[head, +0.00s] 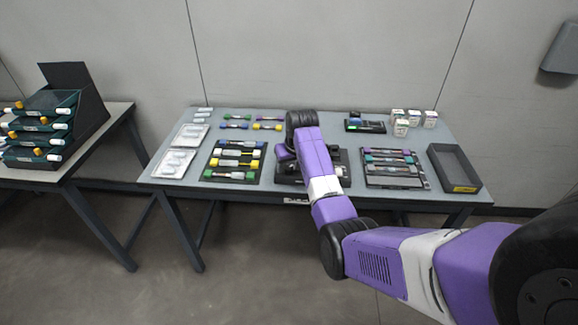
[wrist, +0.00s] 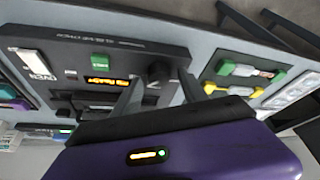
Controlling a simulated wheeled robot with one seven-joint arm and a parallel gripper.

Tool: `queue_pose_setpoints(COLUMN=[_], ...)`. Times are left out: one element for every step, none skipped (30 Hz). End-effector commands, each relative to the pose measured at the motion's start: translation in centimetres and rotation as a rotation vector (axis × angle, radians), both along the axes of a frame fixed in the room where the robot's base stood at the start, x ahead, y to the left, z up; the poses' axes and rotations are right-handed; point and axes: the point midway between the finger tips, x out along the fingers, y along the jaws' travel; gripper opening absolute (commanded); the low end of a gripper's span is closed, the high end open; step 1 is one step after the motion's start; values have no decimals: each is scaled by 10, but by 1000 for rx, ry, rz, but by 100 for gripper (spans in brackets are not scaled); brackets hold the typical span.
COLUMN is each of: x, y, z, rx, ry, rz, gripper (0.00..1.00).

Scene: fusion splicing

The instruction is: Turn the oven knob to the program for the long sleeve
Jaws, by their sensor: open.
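The oven unit is a dark device near the middle of the table; in the wrist view its panel (wrist: 130,48) carries an OVEN label, a lit orange display (wrist: 104,82) and a green part. The black oven knob (wrist: 158,72) stands at the panel's right end. My gripper (wrist: 160,80) is open, with one finger on each side of the knob. I cannot tell whether either finger touches it. The knob's pointer and program marks are too small to read. In the head view, my arm hides much of the oven unit (head: 341,157) and the gripper.
A black mat (head: 205,175) with yellow, blue and green-ended holders lies left of the oven. A rack (head: 425,181) of purple and teal holders and an empty dark tray (head: 455,165) lie right. White boxes (head: 400,127) stand behind. A side table (head: 100,130) holds stacked bins.

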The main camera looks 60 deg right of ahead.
Motion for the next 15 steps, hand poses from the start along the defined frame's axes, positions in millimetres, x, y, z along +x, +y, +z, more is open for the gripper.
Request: queue_pose_setpoints(x=[1,1,1,2,2,2,2,2,2,2,2,2,2,2,2], y=[-1,-1,-1,-1,-2,-2,-2,-2,-2,-2,-2,-2,-2,-2,-2], z=[-3,-4,-5,-6,-6,-6,-6,-6,-6,-6,-6,-6,-6,-6,-6], rx=[1,0,0,0,0,-1,-1,-1,-1,-1,-1,-1,-1,-1,-1], ry=[1,0,0,0,0,-1,-1,-1,-1,-1,-1,-1,-1,-1,-1], rz=[0,0,0,0,0,0,0,0,0,0,0,0,0,0,0], gripper=[51,51,51,51,51,51,51,51,51,51,51,43,37,31,23])
